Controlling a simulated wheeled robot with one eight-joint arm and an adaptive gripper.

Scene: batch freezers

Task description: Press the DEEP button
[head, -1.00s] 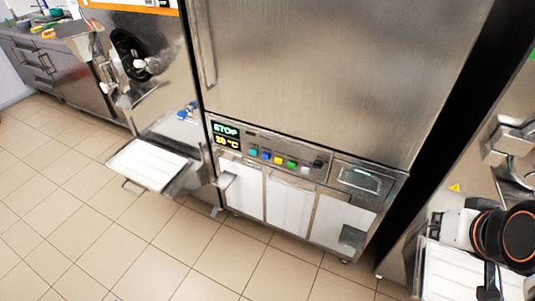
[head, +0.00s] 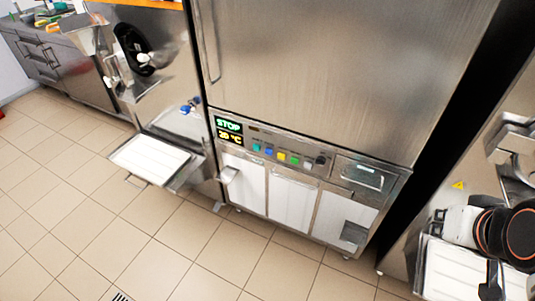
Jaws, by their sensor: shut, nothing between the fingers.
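The control panel (head: 265,142) is on the front of the steel freezer (head: 330,70). Its display (head: 229,131) reads STOP in green with 20 °C in yellow below. Right of it is a row of small coloured buttons: teal (head: 257,147), blue (head: 268,152), yellow (head: 281,156), green (head: 294,160) and a pale one (head: 306,165). Their labels are too small to read, so I cannot tell which is DEEP. My gripper (head: 491,281) appears as a dark, narrow shape at the lower right, shut and empty. It is well apart from the panel.
A machine with a white tray (head: 150,158) sticking out stands left of the freezer. Another steel machine (head: 500,150) is at the right, behind my arm. A dark gap separates it from the freezer. The tiled floor (head: 150,245) in front is mostly clear.

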